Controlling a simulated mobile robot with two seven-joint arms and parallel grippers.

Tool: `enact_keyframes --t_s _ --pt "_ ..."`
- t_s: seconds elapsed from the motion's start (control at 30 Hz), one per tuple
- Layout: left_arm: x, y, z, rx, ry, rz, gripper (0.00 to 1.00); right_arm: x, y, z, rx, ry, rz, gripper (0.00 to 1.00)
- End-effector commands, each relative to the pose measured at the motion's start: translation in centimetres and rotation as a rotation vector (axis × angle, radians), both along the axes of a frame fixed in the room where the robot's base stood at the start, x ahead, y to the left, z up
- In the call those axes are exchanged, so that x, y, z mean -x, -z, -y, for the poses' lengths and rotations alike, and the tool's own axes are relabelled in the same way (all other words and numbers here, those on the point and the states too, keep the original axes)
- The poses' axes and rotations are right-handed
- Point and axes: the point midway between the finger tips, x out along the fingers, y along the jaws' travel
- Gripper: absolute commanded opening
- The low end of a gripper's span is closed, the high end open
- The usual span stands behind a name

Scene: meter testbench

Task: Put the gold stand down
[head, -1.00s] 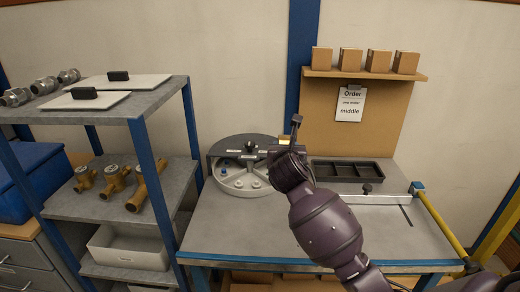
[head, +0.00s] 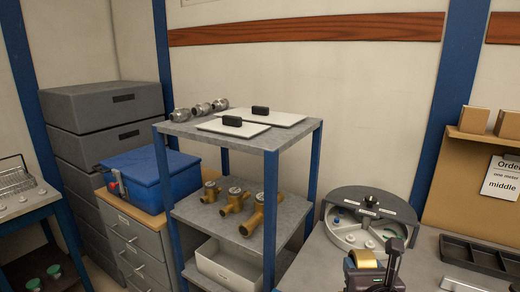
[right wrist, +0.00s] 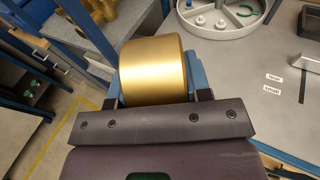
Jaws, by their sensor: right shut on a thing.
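The gold stand (head: 364,258) is a short, smooth gold cylinder at the bottom right of the head view. My right gripper (head: 376,266) is shut on it and holds it up in front of the grey workbench (head: 307,264). In the right wrist view the gold stand (right wrist: 153,68) fills the middle, just beyond the dark gripper body (right wrist: 158,122). What lies under the stand is hidden. My left gripper is not in view.
A round compartment tray (head: 340,234) and a black tray (head: 478,256) stand on the bench. A grey shelf unit (head: 187,130) to the left bears white lidded plates, metal fittings and brass parts (head: 233,200). A blue box (head: 142,180) sits on drawers.

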Motion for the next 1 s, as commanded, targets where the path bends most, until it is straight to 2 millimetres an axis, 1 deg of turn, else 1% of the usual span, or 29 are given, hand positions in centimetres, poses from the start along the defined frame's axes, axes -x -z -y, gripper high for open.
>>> enact_keyframes --t_s 0.03,0.1,0.2,0.3,0.47,1.0 --pt "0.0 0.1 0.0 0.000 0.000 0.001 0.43 0.9 1.1 -0.3 0.000 -0.013 0.001 0.00" --pt "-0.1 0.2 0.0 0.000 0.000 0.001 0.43 1.9 2.4 -0.6 0.001 -0.027 0.002 0.00" --pt "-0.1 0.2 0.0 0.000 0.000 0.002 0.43 2.7 3.6 -0.6 0.000 -0.033 0.005 0.00" --pt "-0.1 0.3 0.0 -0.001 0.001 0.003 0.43 3.1 4.3 -0.4 0.000 -0.031 0.007 0.00" --pt "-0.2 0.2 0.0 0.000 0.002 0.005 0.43 3.3 4.6 -0.3 0.001 -0.029 0.008 0.00" --pt "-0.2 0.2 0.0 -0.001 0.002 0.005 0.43 3.3 4.7 -0.3 -0.001 -0.025 0.007 0.00"
